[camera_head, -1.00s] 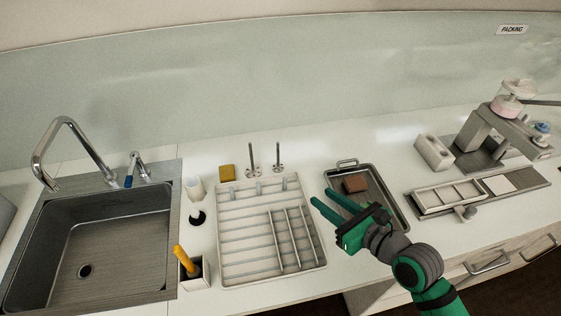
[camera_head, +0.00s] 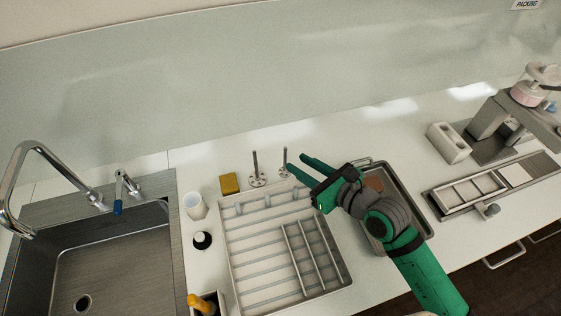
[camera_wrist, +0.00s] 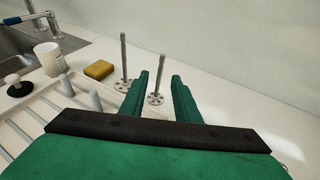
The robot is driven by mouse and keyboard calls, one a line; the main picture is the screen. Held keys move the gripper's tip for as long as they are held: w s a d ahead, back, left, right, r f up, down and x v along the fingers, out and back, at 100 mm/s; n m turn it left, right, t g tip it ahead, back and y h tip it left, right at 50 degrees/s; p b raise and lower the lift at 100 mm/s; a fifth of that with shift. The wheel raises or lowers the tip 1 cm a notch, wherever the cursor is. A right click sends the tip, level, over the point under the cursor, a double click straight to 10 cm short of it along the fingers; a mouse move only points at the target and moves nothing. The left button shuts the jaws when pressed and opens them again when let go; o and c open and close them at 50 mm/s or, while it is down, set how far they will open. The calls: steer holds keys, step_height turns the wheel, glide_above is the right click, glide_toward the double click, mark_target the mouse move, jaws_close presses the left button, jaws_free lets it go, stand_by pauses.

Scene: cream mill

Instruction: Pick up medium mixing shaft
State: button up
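Two metal mixing shafts stand upright on round, holed bases on the counter behind the divided tray: a left shaft (camera_head: 255,165) and a right shaft (camera_head: 284,162). I cannot tell from the frames which is the medium one. My gripper (camera_head: 296,164) is open and empty, its two green fingers pointing towards the right shaft. In the wrist view, the right shaft (camera_wrist: 158,78) shows between the fingertips (camera_wrist: 160,77), still beyond them as far as I can see. The left shaft (camera_wrist: 124,60) shows outside the left finger.
The divided tray (camera_head: 236,243) lies in front of the shafts. A yellow sponge (camera_head: 229,184) and a white cup (camera_head: 194,206) are to the left, near the sink (camera_head: 112,262). A metal tray (camera_head: 417,221) lies under my arm. The counter behind the shafts is clear.

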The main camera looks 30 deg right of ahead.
mark_target(284, 170)
steer(key=shift+x, duration=0.9)
steer(key=w, duration=0.1)
steer(key=w+f, duration=0.2)
steer(key=w, duration=0.1)
steer(key=shift+a+f, duration=0.25)
steer(key=shift+a, duration=0.05)
steer(key=shift+w+f, duration=0.2)
steer(key=shift+w, duration=0.4)
steer(key=shift+c, duration=0.2)
jaws_close()
steer(key=shift+w, duration=0.15)
